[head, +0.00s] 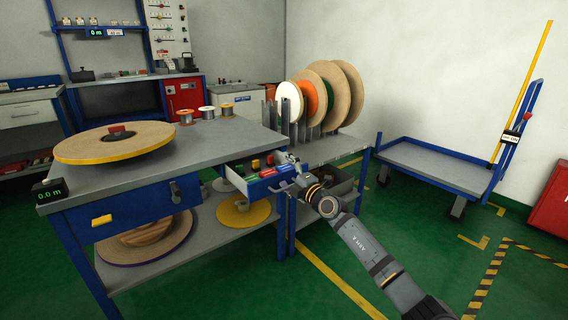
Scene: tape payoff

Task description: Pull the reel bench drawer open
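The reel bench (215,137) has a grey top and a blue frame. Its drawer (268,184), with a blue front, stands out from under the right end of the bench top, partly open. Red, green and dark small items show inside it. My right gripper (289,174) is at the front of this drawer, by its handle. The fingers are small and overlap the drawer front, so I cannot tell whether they are closed on the handle. My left gripper is out of view.
A large wooden reel (115,142) lies on the bench, near a length display (49,190). Other reels (340,92) stand upright in a rack to the right. A blue cart (435,165) stands at the right. Green floor in front is clear.

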